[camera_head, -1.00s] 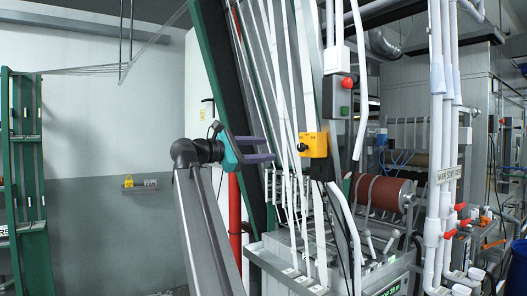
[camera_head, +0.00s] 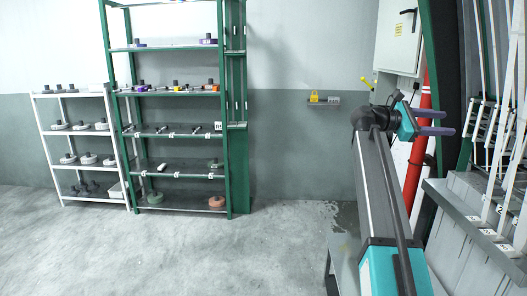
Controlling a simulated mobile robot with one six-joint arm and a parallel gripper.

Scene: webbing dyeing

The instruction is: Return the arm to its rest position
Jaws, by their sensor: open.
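My gripper (camera_head: 449,122) is on the right side of the view, at the end of my raised grey arm. It has a teal body and two purple fingers pointing right. The fingers are apart, with nothing between them. The gripper appears in front of a red vertical pipe (camera_head: 416,150) and left of the machine's white webbing strips; I cannot tell how close it is to either.
A green shelf rack (camera_head: 226,150) with spools and small parts stands left of centre. A lower white rack (camera_head: 42,140) stands beside it. A grey machine edge (camera_head: 470,225) is at the right. The grey floor (camera_head: 190,255) in front of the racks is clear.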

